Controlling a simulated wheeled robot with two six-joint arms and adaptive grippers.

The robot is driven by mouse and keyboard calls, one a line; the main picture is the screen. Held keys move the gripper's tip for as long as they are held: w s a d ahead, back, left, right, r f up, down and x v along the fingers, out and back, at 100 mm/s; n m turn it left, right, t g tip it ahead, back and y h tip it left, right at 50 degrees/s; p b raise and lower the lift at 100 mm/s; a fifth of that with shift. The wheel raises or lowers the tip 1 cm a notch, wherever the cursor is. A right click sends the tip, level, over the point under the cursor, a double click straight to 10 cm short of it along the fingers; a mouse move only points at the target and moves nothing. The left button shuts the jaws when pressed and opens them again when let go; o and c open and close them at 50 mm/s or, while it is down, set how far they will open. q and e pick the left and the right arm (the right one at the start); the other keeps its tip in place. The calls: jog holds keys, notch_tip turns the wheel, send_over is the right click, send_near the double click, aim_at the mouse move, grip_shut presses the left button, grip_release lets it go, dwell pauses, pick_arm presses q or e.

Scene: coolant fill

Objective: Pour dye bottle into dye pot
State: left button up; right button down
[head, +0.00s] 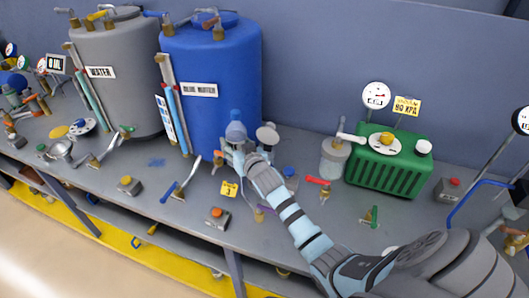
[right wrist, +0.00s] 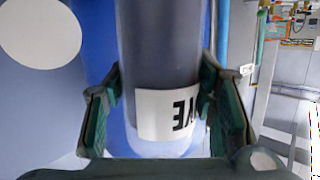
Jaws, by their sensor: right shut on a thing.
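My right arm reaches in from the lower right in the head view. Its gripper (head: 234,152) is in front of the blue tank (head: 210,85). The gripper is shut on a bottle (right wrist: 160,45), dark above and clearer below, with a white label showing inverted letters. The bottle stands between both finger pads in the right wrist view; its top seems to show as a blue-grey knob (head: 236,130) in the head view. My left gripper is not in view.
A grey water tank (head: 115,75) stands left of the blue one. A clear jar (head: 334,158) and a green ribbed unit (head: 388,160) stand to the right. Valves, small boxes and tools crowd the grey bench (head: 130,215). A round grey disc (head: 267,133) is beside the gripper.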

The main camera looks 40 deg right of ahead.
jog(key=shift+r+m, duration=0.35)
jog(key=shift+m, duration=0.05)
jog(key=shift+f+y, duration=0.15)
jog(key=shift+y, duration=0.15)
jog(key=shift+d+f+m, duration=0.1)
jog(key=shift+f+m, duration=0.4)
jog(key=shift+f, duration=0.2)
jog(key=shift+f+m+g+y, duration=0.5)
jog(key=shift+f+m, duration=0.4)
jog(key=shift+f, duration=0.5)
jog(key=shift+f+m+y, duration=0.15)
jog(key=shift+m+y, duration=0.15)
jog(key=shift+m, duration=0.1)
jog(key=shift+f+m, duration=0.2)
jog(key=shift+m, duration=0.1)
jog(key=shift+a+f+m+y+b, duration=0.35)
jog(key=shift+f+b, duration=0.35)
jog(key=shift+b, duration=0.3)
jog(key=shift+a+r, duration=0.1)
jog(key=shift+r, duration=0.05)
jog(key=shift+f+m, duration=0.2)
jog(key=shift+m, duration=0.05)
